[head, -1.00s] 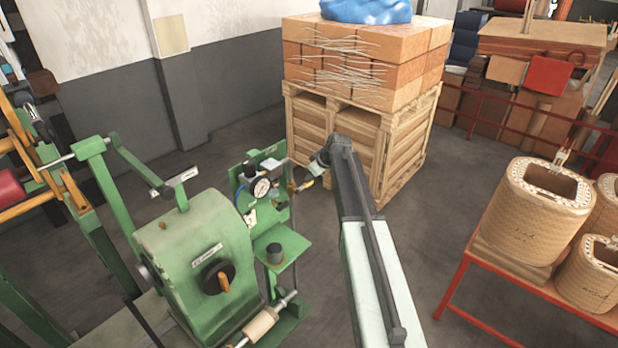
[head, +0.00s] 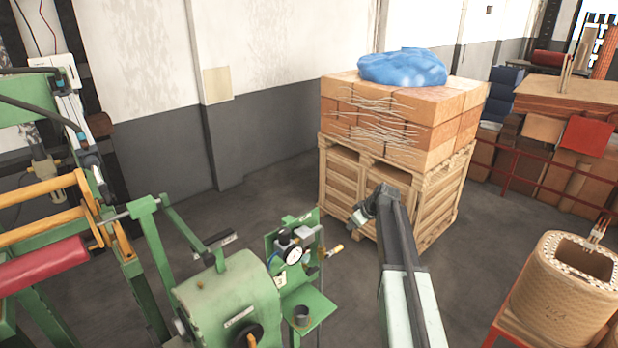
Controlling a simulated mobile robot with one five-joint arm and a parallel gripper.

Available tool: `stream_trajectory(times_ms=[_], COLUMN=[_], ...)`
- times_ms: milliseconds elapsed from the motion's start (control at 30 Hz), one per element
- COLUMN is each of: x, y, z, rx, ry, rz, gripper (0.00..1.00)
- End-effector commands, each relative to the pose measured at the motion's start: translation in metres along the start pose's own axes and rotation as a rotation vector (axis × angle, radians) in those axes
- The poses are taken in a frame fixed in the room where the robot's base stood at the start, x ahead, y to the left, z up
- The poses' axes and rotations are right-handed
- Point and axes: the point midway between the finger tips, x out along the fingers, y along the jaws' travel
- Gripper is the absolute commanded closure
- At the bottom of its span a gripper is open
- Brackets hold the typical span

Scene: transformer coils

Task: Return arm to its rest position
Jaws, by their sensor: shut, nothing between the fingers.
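My arm (head: 402,285) reaches up from the bottom edge, right of centre, with a pale green-white link and a dark link beyond it. My gripper (head: 358,217) shows small and dark at the far end, bent to the left. It is shut and holds nothing that I can see. Its fingers are too small to make out clearly. It appears in front of the wooden crate and to the upper right of the green machine's gauge. I cannot tell the gap between them.
A green winding machine (head: 228,297) with a pressure gauge (head: 291,254) stands left of my arm. A wooden crate (head: 340,185) bears boxes (head: 440,135) and a blue bundle (head: 402,68). A wound coil (head: 565,290) is at right. Grey floor (head: 262,212) lies open between.

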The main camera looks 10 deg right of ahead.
Motion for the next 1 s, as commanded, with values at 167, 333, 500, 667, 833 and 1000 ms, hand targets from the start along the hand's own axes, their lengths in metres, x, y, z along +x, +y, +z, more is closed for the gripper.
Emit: stream_trajectory(times_ms=[167, 333, 500, 667, 833, 1000], x=[0.046, 0.099, 0.126, 0.129, 0.124, 0.123], y=[-0.073, -0.190, -0.278, -0.316, -0.322, -0.321], z=[0.050, 0.142, 0.228, 0.270, 0.276, 0.274], rx=[0.082, 0.261, 0.434, 0.536, 0.566, 0.565], ry=[-0.088, -0.287, -0.478, -0.577, -0.603, -0.601], rz=[-0.046, -0.073, -0.018, 0.046, 0.069, 0.068], gripper=[1.00, 1.00, 1.00, 1.00, 1.00, 1.00])
